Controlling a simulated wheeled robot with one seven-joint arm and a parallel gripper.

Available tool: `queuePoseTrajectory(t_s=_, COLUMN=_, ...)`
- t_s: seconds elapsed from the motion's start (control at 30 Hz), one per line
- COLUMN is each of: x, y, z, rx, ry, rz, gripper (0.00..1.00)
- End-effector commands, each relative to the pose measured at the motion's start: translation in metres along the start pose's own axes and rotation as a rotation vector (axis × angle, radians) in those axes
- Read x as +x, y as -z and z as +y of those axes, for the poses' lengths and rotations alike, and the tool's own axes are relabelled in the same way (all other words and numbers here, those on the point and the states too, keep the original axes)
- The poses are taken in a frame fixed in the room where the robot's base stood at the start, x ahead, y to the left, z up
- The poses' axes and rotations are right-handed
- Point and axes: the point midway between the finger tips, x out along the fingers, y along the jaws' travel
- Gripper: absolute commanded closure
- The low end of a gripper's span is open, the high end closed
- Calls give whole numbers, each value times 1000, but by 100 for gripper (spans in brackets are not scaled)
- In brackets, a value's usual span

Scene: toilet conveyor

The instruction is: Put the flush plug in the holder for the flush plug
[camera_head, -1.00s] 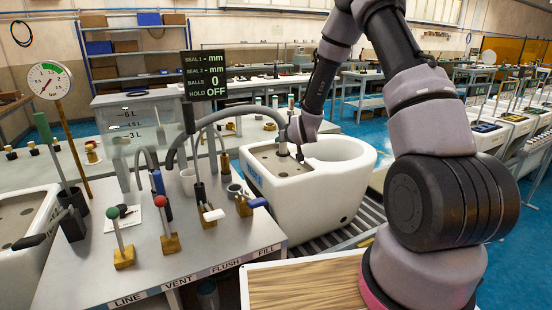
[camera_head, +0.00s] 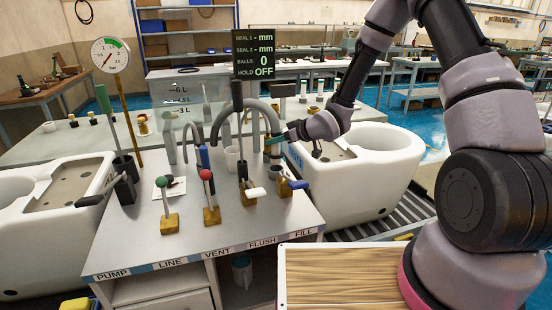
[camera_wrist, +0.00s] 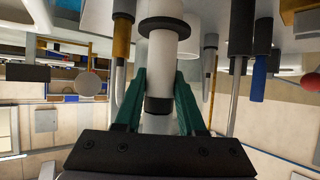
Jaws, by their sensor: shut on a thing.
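My gripper (camera_head: 275,140) is at the right side of the bench, its green fingers shut around the hose end that I take for the flush plug (camera_head: 274,123). A grey hose arcs from the bench to it. In the wrist view my gripper (camera_wrist: 157,100) clasps a pale cylinder (camera_wrist: 162,60) with dark bands, one finger on each side. A grey cup-like holder (camera_head: 275,168) stands on the bench just below the hose end. Whether the plug touches or enters it I cannot tell. A second pale cup (camera_head: 232,158) stands to the left.
Behind the FLUSH and FILL labels stand valves with a white handle (camera_head: 256,192) and a blue handle (camera_head: 298,184). Green and red knobbed levers (camera_head: 207,190) stand left of them. A dark post carries the display (camera_head: 253,55). A white toilet (camera_head: 350,170) sits right of the bench.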

Motion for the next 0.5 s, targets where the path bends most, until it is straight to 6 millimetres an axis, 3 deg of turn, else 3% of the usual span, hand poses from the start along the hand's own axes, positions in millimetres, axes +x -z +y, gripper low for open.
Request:
queuePoseTrajectory(t_s=0.4, x=23, y=-42, z=0, rx=2, ry=-1, rz=-1, gripper=100)
queuePoseTrajectory(t_s=0.5, x=25, y=-45, z=1, rx=0, ry=-2, rz=2, gripper=100)
